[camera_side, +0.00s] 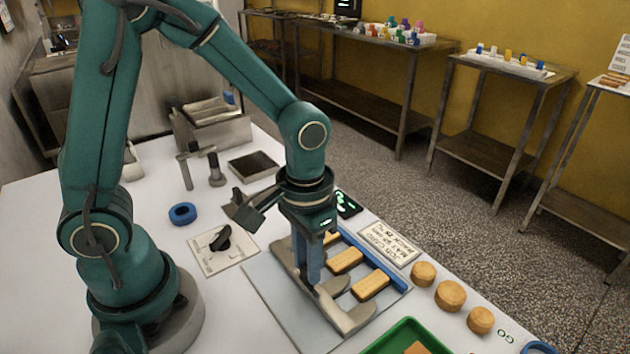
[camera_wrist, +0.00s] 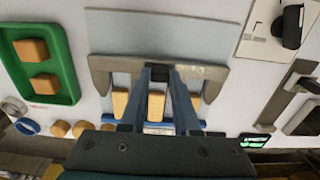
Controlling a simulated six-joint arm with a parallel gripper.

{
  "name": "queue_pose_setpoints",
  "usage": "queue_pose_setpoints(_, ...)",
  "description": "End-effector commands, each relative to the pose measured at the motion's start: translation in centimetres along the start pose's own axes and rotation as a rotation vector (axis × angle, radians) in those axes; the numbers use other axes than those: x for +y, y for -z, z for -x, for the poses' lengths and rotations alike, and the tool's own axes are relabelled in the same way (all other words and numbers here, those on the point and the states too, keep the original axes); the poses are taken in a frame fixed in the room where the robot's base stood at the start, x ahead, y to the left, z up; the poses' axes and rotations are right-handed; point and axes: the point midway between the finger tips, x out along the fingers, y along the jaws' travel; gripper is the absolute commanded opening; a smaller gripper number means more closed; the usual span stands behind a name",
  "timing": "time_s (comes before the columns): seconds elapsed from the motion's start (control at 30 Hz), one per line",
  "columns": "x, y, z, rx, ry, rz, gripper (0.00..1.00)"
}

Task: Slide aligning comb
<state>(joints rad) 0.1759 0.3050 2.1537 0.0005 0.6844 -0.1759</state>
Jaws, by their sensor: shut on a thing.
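The aligning comb (camera_side: 351,318) is a grey-beige bar with prongs at its ends, lying on the grey plate (camera_side: 266,286). In the wrist view the comb (camera_wrist: 208,72) spans the picture's middle, its prongs pointing down towards the bars. My gripper (camera_side: 312,284) points down and is shut on the comb's dark middle grip; its fingers (camera_wrist: 160,76) also show in the wrist view. Several tan bars (camera_side: 345,261) lie between the comb and a blue rail (camera_side: 375,260); one bar (camera_wrist: 156,107) shows between my fingers. The fingers hide part of the comb and bars.
A printed card (camera_side: 390,243) and round tan pieces (camera_side: 450,295) lie beyond the rail. A green tray (camera_side: 402,328) stands at the front right. A pale plate with a black knob (camera_side: 222,248) and a blue ring (camera_side: 182,213) lie left of the work.

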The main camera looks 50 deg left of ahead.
Motion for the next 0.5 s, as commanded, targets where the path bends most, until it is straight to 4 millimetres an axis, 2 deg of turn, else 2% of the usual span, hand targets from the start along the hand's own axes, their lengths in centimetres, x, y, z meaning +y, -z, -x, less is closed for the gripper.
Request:
queue_pose_setpoints(0.2,0.2,-3.2,0.2,0.006,-0.005,0.002,0.00)
queue_pose_setpoints(0.5,0.1,-4.5,0.1,0.002,-0.004,0.003,0.00)
